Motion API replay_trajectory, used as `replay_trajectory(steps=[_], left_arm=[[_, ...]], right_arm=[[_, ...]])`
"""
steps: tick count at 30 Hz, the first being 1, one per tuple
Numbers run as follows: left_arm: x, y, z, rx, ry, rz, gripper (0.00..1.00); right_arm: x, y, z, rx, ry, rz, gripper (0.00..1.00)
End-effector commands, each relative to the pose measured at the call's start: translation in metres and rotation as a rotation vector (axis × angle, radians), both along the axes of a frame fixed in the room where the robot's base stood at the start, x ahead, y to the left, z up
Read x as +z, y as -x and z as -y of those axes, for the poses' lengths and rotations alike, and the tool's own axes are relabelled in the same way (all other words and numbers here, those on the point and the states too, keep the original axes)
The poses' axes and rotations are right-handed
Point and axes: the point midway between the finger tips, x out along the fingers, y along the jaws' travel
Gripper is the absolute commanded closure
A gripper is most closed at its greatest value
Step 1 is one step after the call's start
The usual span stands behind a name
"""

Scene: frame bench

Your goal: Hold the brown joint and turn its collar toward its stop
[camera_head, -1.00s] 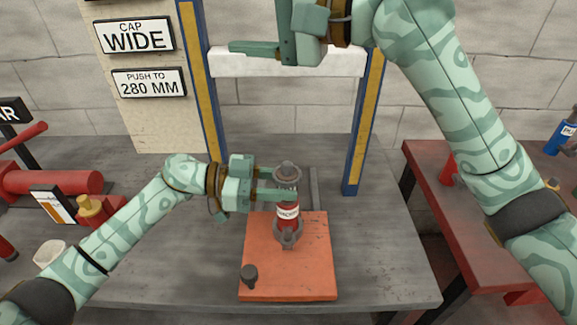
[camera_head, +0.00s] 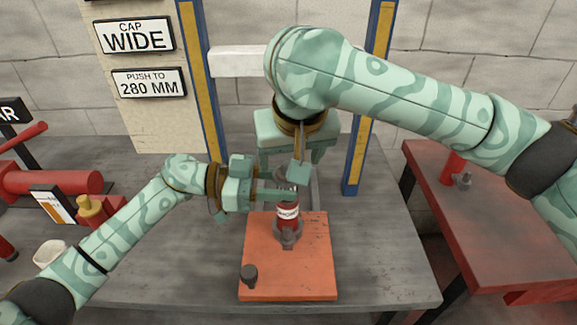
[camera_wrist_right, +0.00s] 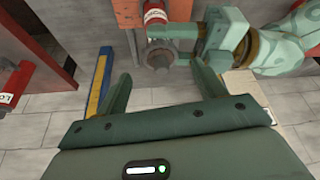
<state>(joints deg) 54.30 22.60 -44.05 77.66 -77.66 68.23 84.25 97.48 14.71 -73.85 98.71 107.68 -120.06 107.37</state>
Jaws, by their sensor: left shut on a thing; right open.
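The joint (camera_head: 288,217) stands upright on an orange board, a red-brown body with a white label and a grey clamp at its foot. My left gripper (camera_head: 283,194) is shut on its upper body from the left. The grey collar at its top is mostly hidden in the head view by my right gripper (camera_head: 288,172). In the right wrist view the collar (camera_wrist_right: 160,58) shows ahead of the open fingers of my right gripper (camera_wrist_right: 163,84), between their lines. The fingertips look apart from it. The left gripper (camera_wrist_right: 178,32) crosses the joint there too.
The orange board (camera_head: 318,270) carries a small dark knob (camera_head: 249,274). A blue-yellow frame post (camera_head: 354,170) stands behind on the right. Red machinery (camera_head: 60,184) and a white cup (camera_head: 50,252) sit left. A red table (camera_head: 480,230) stands right. The grey bench front is clear.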

Motion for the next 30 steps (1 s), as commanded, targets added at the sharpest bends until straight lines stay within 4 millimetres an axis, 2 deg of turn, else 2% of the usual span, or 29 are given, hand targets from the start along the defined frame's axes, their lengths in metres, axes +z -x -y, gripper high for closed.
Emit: replay_trajectory(steps=[3,7,17,18,21,23,30], left_arm=[[0.000,0.000,0.000,0.000,0.000,0.000,0.76],[0.000,0.000,0.000,0.001,-0.001,0.000,0.76],[0.000,0.000,0.000,0.001,-0.001,0.000,0.76],[0.000,0.000,0.000,0.001,-0.001,0.000,0.76],[0.000,0.000,0.000,0.001,-0.001,0.000,0.76],[0.000,0.000,0.000,0.001,-0.001,0.000,0.76],[0.000,0.000,0.000,0.001,-0.001,0.000,0.76]], right_arm=[[-0.021,-0.007,-0.002,-0.001,-0.001,-0.004,0.30],[-0.034,-0.013,-0.003,0.000,-0.001,-0.001,0.30],[-0.039,-0.016,-0.004,0.000,0.000,0.001,0.30],[-0.039,-0.016,-0.004,0.000,0.000,0.001,0.33],[-0.039,-0.016,-0.004,0.000,-0.001,0.001,0.61],[-0.039,-0.016,-0.004,0.000,0.000,0.001,0.75],[-0.039,-0.016,-0.003,0.010,0.000,0.001,0.75]])
